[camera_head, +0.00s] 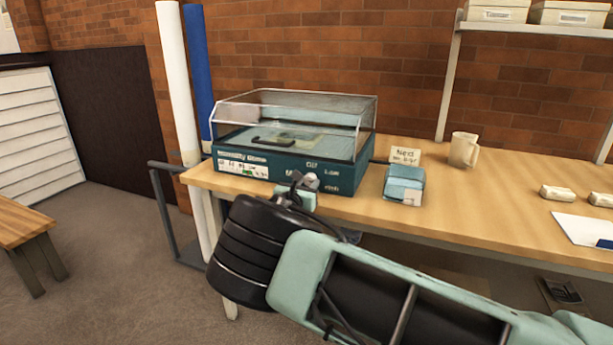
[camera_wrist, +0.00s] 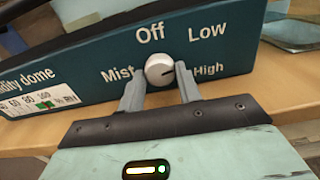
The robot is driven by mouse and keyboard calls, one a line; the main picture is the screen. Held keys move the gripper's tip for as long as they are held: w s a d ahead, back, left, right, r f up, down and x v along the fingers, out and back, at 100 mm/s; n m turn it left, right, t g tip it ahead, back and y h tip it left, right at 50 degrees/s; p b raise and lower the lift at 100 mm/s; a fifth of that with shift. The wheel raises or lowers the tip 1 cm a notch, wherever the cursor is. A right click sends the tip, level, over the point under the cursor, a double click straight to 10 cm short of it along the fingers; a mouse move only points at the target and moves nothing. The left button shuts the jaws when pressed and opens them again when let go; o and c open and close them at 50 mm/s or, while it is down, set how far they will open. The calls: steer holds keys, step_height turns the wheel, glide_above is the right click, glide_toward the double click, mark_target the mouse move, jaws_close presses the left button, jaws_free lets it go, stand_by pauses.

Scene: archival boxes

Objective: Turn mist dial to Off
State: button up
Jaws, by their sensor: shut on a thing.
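The humidity dome unit (camera_head: 262,174) is a teal base with a clear lid, standing on the wooden bench. Its mist dial (camera_wrist: 157,65) is a round silver knob on the front panel, seen in the wrist view. "Mist" is printed to its left, "Off" above, "Low" at upper right and "High" to the right. The dark mark on the knob points right, toward "High". My gripper (camera_wrist: 160,76) is shut on the dial, with one grey finger on each side. In the head view my gripper (camera_head: 301,184) is at the unit's front, and my arm hides part of the bench edge.
A blue stack (camera_head: 404,185) and a small handwritten card (camera_head: 405,156) stand right of the unit. A beige mug (camera_head: 463,150) is farther right. White and blue rolls (camera_head: 198,75) stand upright at the left.

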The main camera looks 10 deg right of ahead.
steer(key=n+p, duration=0.2)
steer(key=n, duration=0.1)
steer(key=shift+r+n, duration=0.1)
steer(key=shift+n, duration=0.2)
steer(key=n+p, duration=0.2)
steer(key=n, duration=0.2)
steer(key=shift+n+p, duration=0.3)
steer(key=n+p, duration=0.1)
steer(key=n, duration=0.3)
steer(key=shift+n+p, duration=0.45)
steer(key=shift+n, duration=1.45)
steer(key=shift+f, duration=0.2)
steer(key=o, duration=1)
